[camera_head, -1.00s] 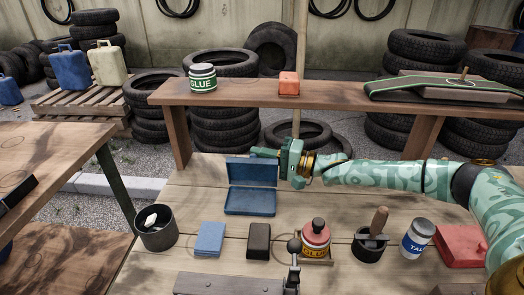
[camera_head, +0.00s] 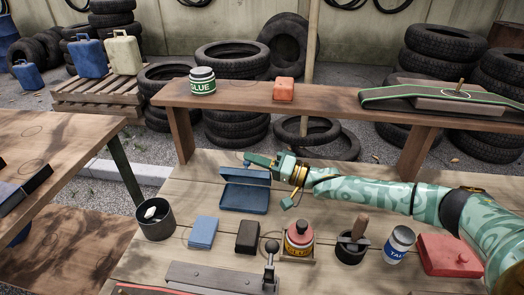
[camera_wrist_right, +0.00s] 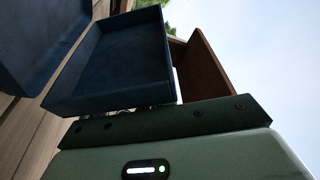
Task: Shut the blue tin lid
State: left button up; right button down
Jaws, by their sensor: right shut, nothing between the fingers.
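The blue tin (camera_head: 245,199) stands open on the workbench. Its lid (camera_head: 246,177) is raised along the back edge and partly tilted. My right gripper (camera_head: 256,159) is shut and empty, behind the lid's upper edge and close to it; I cannot tell whether they touch. In the right wrist view the lid (camera_wrist_right: 115,62) shows as a dark blue shallow tray right in front of the gripper, with part of the tin's body (camera_wrist_right: 45,35) at upper left. The fingertips are hard to make out there. My left gripper is not in view.
A raised shelf (camera_head: 330,98) behind carries a glue tin (camera_head: 202,84) and an orange block (camera_head: 284,90). In front are a blue block (camera_head: 202,232), a black block (camera_head: 247,237), a glue bottle (camera_head: 299,238) and a dark cup (camera_head: 156,219).

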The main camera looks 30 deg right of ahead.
aim_at(261, 171)
jog(key=shift+s+a+r+n+p, duration=0.1)
jog(key=shift+s+a+n+p, duration=0.25)
jog(key=shift+s+n+p, duration=0.25)
jog(key=shift+s+a+p, duration=0.45)
jog(key=shift+s+p, duration=0.05)
jog(key=shift+p, duration=0.1)
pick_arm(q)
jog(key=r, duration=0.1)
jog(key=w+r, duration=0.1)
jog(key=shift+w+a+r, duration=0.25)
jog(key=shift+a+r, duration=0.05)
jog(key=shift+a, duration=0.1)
pick_arm(e)
jog(key=shift+s+f, duration=0.1)
jog(key=shift+f, duration=0.2)
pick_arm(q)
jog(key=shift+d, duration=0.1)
pick_arm(e)
jog(key=shift+a, duration=0.1)
